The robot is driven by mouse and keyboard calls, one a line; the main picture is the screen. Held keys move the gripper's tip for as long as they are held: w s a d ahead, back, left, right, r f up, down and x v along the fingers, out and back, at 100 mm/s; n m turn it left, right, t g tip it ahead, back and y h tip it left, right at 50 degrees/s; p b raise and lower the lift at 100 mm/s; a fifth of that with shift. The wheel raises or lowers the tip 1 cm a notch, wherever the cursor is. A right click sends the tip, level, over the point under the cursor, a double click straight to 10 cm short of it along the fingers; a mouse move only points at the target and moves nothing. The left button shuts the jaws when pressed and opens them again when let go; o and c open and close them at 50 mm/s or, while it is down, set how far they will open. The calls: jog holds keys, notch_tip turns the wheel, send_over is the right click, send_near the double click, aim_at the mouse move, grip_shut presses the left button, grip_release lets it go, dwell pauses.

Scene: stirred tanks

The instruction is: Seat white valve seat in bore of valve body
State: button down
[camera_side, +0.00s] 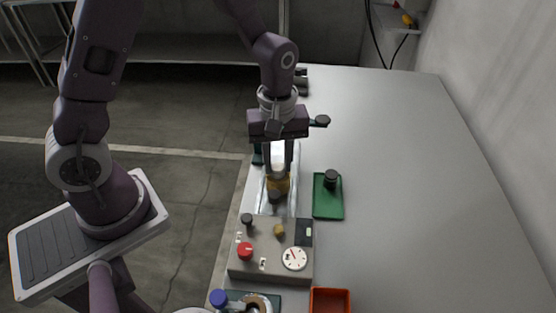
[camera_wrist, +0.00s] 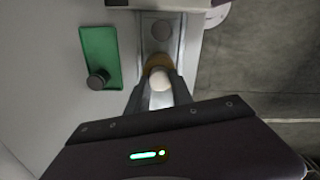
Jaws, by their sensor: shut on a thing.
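The white valve seat (camera_wrist: 160,79) is a small pale round piece between the fingertips of my gripper (camera_wrist: 161,92). In the side view my gripper (camera_side: 278,172) points straight down, shut on the white valve seat (camera_side: 278,157). The brass-coloured valve body (camera_side: 283,186) stands just below the fingertips on a shiny metal tray. In the wrist view the valve body (camera_wrist: 157,62) shows partly behind the white piece. The bore is hidden, and I cannot tell whether the seat touches the body.
A green tray (camera_side: 322,208) with a black cylinder (camera_side: 331,178) lies to the right. A grey control box (camera_side: 268,263) with a red knob and a white dial stands in front. An orange bin (camera_side: 330,300) is at the near edge. The table's right side is clear.

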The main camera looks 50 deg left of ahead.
aim_at(278, 165)
jog(key=c, duration=1.1)
grip_release()
jog(key=shift+f, duration=0.1)
notch_tip(278, 165, up, 12)
jog(key=s+r+m+t, duration=0.2)
jog(key=s+m, duration=0.2)
jog(key=s, duration=0.1)
jog(key=s+a+r+m+t, duration=0.1)
jog(key=s+r+m, duration=0.2)
jog(key=s, duration=0.3)
jog(key=s+a+r+m+t, duration=0.1)
jog(key=s+r+m+t, duration=0.1)
jog(key=s+m, duration=0.3)
jog(key=shift+s+a+r+t, duration=0.2)
jog(key=shift+s+r+t, duration=0.15)
jog(key=shift+r, duration=0.3)
